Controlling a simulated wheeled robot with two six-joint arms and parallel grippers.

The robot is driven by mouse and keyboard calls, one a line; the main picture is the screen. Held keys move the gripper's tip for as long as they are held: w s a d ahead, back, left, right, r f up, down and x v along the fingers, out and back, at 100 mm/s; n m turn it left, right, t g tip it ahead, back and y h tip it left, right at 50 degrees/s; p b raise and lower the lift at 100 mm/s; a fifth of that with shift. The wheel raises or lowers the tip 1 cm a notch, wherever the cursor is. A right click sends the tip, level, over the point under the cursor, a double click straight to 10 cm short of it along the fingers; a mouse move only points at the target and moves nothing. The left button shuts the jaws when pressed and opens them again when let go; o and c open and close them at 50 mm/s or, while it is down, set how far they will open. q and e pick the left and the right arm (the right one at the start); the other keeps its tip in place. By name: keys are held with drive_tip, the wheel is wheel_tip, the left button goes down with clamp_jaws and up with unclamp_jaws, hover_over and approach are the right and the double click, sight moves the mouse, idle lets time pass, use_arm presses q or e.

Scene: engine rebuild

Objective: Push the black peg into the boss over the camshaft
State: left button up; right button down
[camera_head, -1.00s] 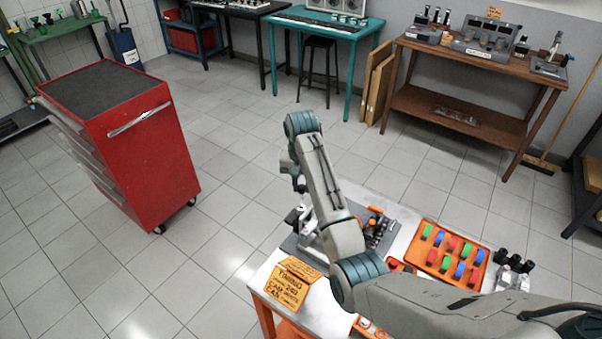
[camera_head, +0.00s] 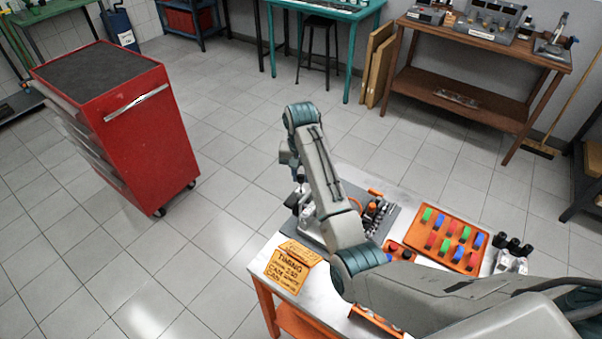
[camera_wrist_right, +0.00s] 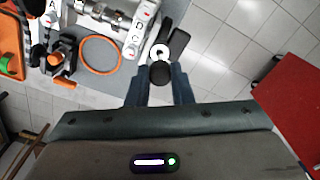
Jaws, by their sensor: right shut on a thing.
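My right gripper (camera_wrist_right: 160,92) is shut on the black peg (camera_wrist_right: 160,72), whose round dark end shows between the fingers in the right wrist view. Just beyond the peg is a white ring with a dark centre (camera_wrist_right: 154,50), apparently the boss; I cannot tell whether the peg touches it. The metal engine part (camera_wrist_right: 128,22) with lettered faces lies beyond, to the left; I cannot make out the camshaft for certain. In the head view my right gripper (camera_head: 299,178) is small and partly hidden at the bench's left side. My left gripper is not in view.
An orange ring (camera_wrist_right: 101,70) lies on the grey plate (camera_wrist_right: 88,95). An orange tray (camera_head: 478,228) with several coloured pieces stands at the right of the bench. A yellow timing card (camera_head: 288,272) lies at the front left. A red tool cabinet (camera_head: 135,140) stands across free floor.

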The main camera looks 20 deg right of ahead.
sight(301, 190)
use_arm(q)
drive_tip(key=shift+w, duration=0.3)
use_arm(e)
drive_tip(key=shift+f, duration=0.2)
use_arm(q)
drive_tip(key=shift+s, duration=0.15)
use_arm(e)
drive_tip(key=shift+f, duration=0.6)
use_arm(q)
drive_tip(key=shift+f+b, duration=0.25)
drive_tip(key=shift+b, duration=0.05)
use_arm(e)
drive_tip(key=shift+f, duration=1.3)
drive_tip(key=c, duration=1.5)
unclamp_jaws()
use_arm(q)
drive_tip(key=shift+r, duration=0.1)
use_arm(e)
drive_tip(key=shift+r, duration=0.25)
drive_tip(key=shift+r+p, duration=0.3)
drive_tip(key=shift+r, duration=0.2)
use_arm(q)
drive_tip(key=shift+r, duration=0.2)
use_arm(e)
drive_tip(key=shift+r, duration=0.6)
drive_tip(key=shift+r, duration=0.15)
